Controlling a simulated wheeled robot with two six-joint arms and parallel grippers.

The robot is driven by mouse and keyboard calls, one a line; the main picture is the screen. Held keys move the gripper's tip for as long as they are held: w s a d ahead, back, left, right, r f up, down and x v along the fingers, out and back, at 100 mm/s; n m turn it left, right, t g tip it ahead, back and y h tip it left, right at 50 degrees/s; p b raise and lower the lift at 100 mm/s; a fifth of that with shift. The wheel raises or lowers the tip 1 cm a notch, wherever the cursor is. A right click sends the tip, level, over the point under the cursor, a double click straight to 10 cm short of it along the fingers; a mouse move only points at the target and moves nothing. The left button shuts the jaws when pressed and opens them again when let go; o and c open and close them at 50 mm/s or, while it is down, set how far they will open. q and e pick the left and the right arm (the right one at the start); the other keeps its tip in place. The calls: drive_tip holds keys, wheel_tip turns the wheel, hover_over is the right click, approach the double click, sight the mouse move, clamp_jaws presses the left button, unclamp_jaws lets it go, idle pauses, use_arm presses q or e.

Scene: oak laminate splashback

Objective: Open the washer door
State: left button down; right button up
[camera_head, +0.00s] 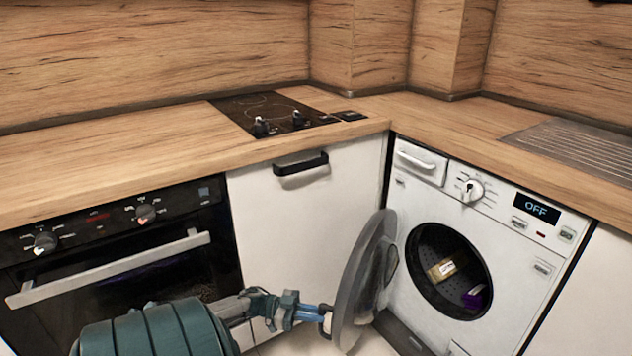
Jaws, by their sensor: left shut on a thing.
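The washer (545,262) is white and stands under the counter at the right, with its display reading OFF. Its round grey door (361,270) is swung wide open to the left, seen nearly edge-on. The dark drum (428,258) is exposed and holds a yellowish item (441,269) and a purple item (476,297). My left gripper (326,320) comes in from the lower left and is shut on the door's edge, at what looks like its handle. The fingertips are partly hidden there. My right gripper is not in view.
A black oven (120,262) with a long bar handle (110,269) is at the left. A white cabinet (300,215) with a black handle (301,163) stands behind the open door. The wooden counter (110,150) holds a black hob (270,114).

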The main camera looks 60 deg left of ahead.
use_arm(q)
drive_tip(key=shift+w+a+r, duration=0.1)
drive_tip(key=shift+w, duration=0.05)
drive_tip(key=c, duration=1.5)
unclamp_jaws()
drive_tip(key=shift+c, duration=0.2)
drive_tip(key=shift+o, duration=0.7)
drive_tip(key=shift+w, duration=0.1)
drive_tip(key=v, duration=0.7)
drive_tip(key=shift+s+b, duration=0.2)
drive_tip(key=shift+b, duration=0.1)
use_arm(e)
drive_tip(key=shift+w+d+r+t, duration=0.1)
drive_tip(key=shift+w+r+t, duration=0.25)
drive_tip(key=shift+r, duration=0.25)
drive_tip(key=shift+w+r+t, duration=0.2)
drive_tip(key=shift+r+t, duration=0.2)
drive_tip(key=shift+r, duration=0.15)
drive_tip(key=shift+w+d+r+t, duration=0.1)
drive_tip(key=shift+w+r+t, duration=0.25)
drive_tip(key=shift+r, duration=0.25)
use_arm(q)
drive_tip(key=shift+a, duration=0.15)
